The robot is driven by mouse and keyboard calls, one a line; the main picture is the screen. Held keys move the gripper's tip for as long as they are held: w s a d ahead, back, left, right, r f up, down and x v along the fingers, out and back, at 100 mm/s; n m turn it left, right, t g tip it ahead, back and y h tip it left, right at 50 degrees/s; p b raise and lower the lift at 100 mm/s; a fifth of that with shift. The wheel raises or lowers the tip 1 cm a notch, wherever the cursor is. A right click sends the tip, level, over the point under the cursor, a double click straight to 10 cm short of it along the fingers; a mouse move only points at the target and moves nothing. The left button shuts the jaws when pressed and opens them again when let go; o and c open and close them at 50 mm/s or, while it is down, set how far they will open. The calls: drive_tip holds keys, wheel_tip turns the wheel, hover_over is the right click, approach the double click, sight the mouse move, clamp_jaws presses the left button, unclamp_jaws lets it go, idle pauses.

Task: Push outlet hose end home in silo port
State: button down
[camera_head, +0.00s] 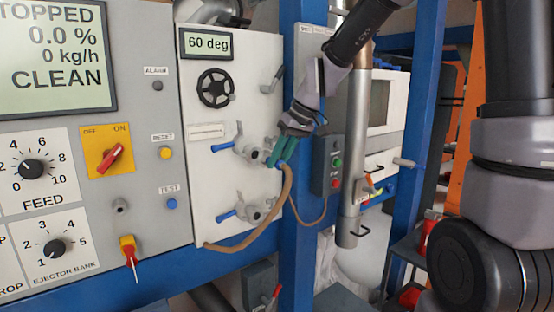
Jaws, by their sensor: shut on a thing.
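A tan hose (284,200) loops from my gripper down to the lower edge of the white panel. My gripper (278,158) has green fingers and is shut on the upper end of this hose, just right of the upper metal port (251,151) with a blue lever. The fingers hide the hose tip, so I cannot tell whether it touches the port or sits in it. A lower metal port (256,210), also with a blue lever, is below. I cannot read which port is the silo port.
A blue upright post (301,225) stands close to the gripper. A grey button box (327,165) and a vertical metal pipe (354,150) are to its right. A black handwheel (215,88) is above left. The control panel (110,140) with knobs fills the left.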

drive_tip(key=shift+s, duration=0.1)
drive_tip(key=shift+s+d, duration=0.6)
drive_tip(key=shift+s, duration=0.2)
drive_tip(key=shift+s+d, duration=0.55)
drive_tip(key=shift+s, duration=0.2)
